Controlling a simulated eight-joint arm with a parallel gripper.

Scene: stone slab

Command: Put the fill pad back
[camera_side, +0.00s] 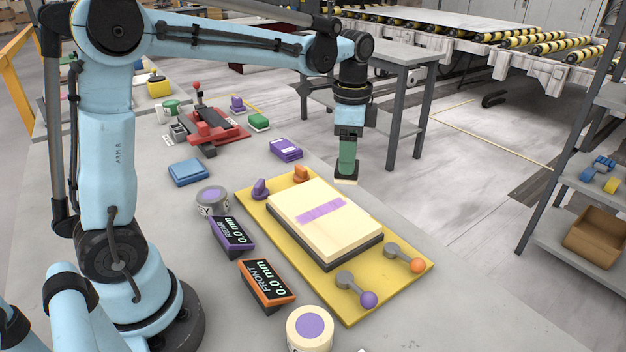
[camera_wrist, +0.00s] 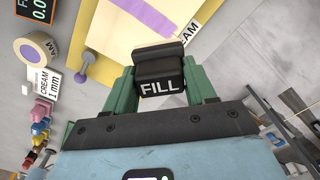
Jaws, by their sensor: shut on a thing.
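My gripper (camera_side: 347,168) has green fingers and points down, shut on the fill pad. In the wrist view the pad (camera_wrist: 160,78) is a dark block marked FILL between the fingers. Its pale underside shows below the fingers in the side view (camera_side: 345,181). The pad is held just beyond the far right corner of the cream slab (camera_side: 345,235), seemingly above the bench; the exact gap is hard to tell. The slab has a purple stripe (camera_side: 321,211) on top and lies on a dark base on the yellow board (camera_side: 350,307).
Purple and orange clamp knobs surround the slab. REAR (camera_side: 232,235) and FRONT (camera_side: 266,284) gauges read 0.0 mm. A grey roll (camera_side: 212,200), cream roll (camera_side: 298,336), blue pad (camera_side: 188,172), purple box (camera_side: 286,149) and red fixture (camera_side: 210,130) are on the bench.

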